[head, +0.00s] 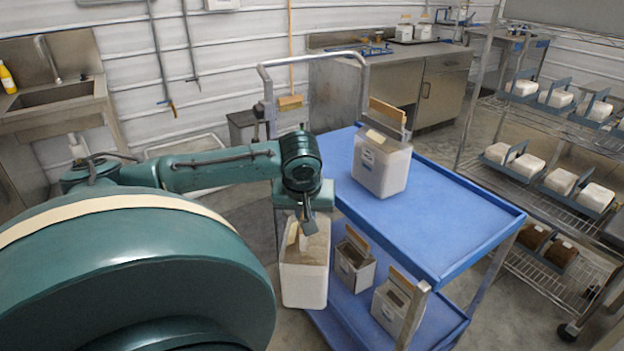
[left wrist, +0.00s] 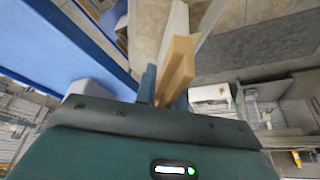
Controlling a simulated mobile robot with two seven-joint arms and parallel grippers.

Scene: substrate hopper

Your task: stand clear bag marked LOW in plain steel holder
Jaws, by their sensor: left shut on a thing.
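My left gripper (head: 308,222) points down beside the blue cart and is shut on the top of a clear bag (head: 304,275) with pale contents. The bag hangs upright in the air left of the cart; I see no readable mark on it. In the left wrist view the gripper (left wrist: 165,98) closes around a tan strip. A second pale bag or box (head: 382,168) with a blue-marked label and a tan strip stands on the cart top. Two grey, steel-looking containers with tan strips, one (head: 354,268) behind the other (head: 391,312), stand on the lower shelf. My right gripper is not in view.
The blue cart top (head: 450,215) is mostly clear, with a raised rim. Its grey handle (head: 312,58) rises at the back left. A wire rack (head: 540,105) with several pale packs stands at right. A sink (head: 55,98) is at far left.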

